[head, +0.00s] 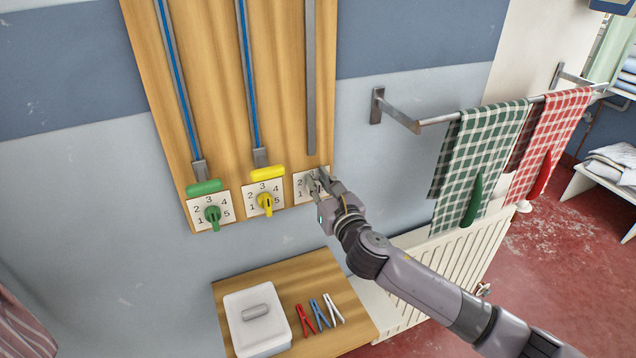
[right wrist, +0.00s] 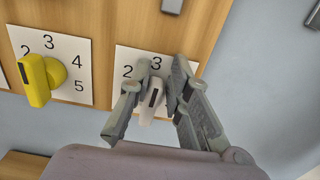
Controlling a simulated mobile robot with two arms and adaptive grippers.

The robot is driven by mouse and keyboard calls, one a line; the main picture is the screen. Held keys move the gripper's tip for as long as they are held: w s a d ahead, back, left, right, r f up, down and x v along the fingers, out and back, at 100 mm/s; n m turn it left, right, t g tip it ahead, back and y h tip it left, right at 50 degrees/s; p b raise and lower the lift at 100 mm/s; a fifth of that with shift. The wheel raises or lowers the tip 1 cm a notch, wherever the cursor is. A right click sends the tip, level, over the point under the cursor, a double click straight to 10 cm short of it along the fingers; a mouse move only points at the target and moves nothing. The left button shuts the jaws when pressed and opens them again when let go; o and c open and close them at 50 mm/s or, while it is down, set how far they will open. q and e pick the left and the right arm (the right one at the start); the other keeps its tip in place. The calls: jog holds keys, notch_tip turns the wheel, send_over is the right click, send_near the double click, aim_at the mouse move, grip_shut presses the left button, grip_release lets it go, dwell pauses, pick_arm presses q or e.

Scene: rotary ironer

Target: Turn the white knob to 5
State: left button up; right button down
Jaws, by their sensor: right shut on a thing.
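The white knob (right wrist: 148,108) sits on the right-hand white dial card (right wrist: 122,58) on the wooden board. It has a dark slot on its face. My right gripper (right wrist: 155,95) has one finger on each side of the knob and is shut on it. The numbers 2 and 3 show on this card in the right wrist view; the fingers hide much of the rest. I cannot tell which number the knob points to. In the head view my right gripper (head: 322,184) covers the knob and most of its card (head: 299,189). My left gripper is not in view.
A yellow knob (head: 264,202) and a green knob (head: 212,214) on numbered cards are to the left. Below, a wooden shelf (head: 355,318) holds a white lidded box (head: 258,325) and red, blue and white pegs. A towel rail (head: 400,117) is to the right.

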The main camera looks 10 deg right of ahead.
jog(key=shift+s+a+f, duration=0.1)
jog(key=shift+a+f, duration=0.1)
jog(key=shift+a, duration=0.1)
